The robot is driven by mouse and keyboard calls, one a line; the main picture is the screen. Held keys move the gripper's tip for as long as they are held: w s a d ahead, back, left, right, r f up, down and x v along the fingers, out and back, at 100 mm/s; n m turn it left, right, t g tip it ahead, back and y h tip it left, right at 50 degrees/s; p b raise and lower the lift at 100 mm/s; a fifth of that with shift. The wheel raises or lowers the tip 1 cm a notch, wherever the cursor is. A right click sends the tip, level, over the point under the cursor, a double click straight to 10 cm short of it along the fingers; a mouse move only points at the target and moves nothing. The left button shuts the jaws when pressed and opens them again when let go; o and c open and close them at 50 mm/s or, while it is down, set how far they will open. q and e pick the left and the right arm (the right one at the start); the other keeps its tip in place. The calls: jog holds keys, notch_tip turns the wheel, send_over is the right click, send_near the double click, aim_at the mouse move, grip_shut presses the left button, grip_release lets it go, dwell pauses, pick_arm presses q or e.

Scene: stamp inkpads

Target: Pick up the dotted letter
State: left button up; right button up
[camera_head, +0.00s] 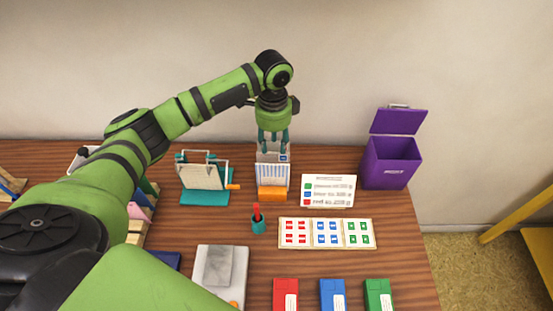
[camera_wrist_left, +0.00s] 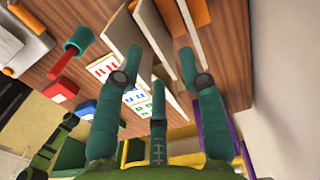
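Several letters stand upright in a holder with an orange front (camera_head: 272,193) near the back of the table. The front letter (camera_head: 270,175) has blue vertical stripes. A paler letter (camera_head: 271,157) with a small blue stamp shows behind it. I cannot make out dots on any letter. My left gripper (camera_head: 273,147) points down just over the holder, its fingertips at the letters' top edges. The left wrist view shows its teal fingers (camera_wrist_left: 160,58) spread apart, with thin upright panels (camera_wrist_left: 150,28) between and beyond them. Whether they touch a letter is unclear.
A teal rack (camera_head: 204,198) stands left of the holder, with a purple lidded box (camera_head: 390,162) at the right.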

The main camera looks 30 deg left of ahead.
aim_at(273, 155)
pick_arm(q)
jog(key=f, duration=0.1)
jog(key=f+p, duration=0.1)
jog(key=f, duration=0.2)
jog(key=shift+s+f, duration=0.25)
jog(key=shift+f, duration=0.3)
grip_shut()
pick_arm(e)
jog(key=shift+w+a+r, duration=0.1)
jog(key=shift+a+r, duration=0.05)
jog(key=shift+r, duration=0.65)
